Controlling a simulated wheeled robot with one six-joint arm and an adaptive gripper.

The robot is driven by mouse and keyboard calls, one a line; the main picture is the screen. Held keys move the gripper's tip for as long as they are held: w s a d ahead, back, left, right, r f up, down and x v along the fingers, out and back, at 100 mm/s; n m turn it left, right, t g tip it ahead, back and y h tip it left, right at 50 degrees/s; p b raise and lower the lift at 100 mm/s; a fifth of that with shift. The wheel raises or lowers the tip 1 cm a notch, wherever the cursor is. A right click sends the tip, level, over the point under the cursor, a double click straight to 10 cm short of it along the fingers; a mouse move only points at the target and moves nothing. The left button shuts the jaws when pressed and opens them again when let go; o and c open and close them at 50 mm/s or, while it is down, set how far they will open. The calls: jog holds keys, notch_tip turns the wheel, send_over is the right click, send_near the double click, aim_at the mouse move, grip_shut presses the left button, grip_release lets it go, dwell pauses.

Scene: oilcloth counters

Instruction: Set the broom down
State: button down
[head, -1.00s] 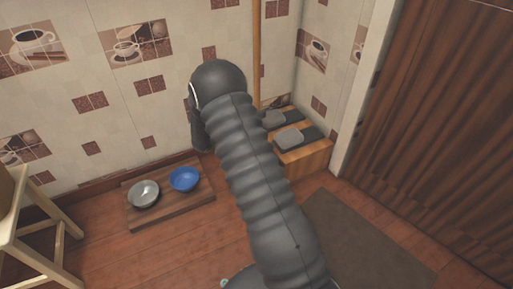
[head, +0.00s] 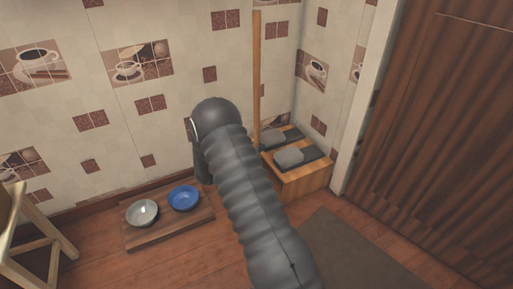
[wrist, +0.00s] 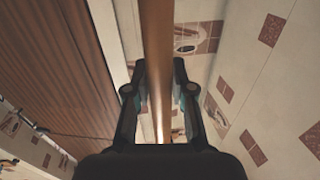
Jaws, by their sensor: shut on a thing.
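The broom's long wooden handle (head: 256,80) stands upright in the head view, in front of the tiled wall near the corner. Its lower part and the broom's head are hidden behind my arm and the low wooden box. In the wrist view the handle (wrist: 157,40) runs between the fingers of my gripper (wrist: 160,92), which is shut on it. In the head view my gripper is hidden behind my own dark arm.
A low wooden box (head: 303,181) with dark, grey-topped items stands in the corner. A wooden board (head: 150,237) with a grey bowl (head: 142,212) and a blue bowl (head: 184,198) lies left. A wooden stool (head: 38,243) is far left. A dark mat (head: 345,255) lies right, before a brown slatted door (head: 440,130).

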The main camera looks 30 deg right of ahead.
jog(key=c, duration=1)
grip_release()
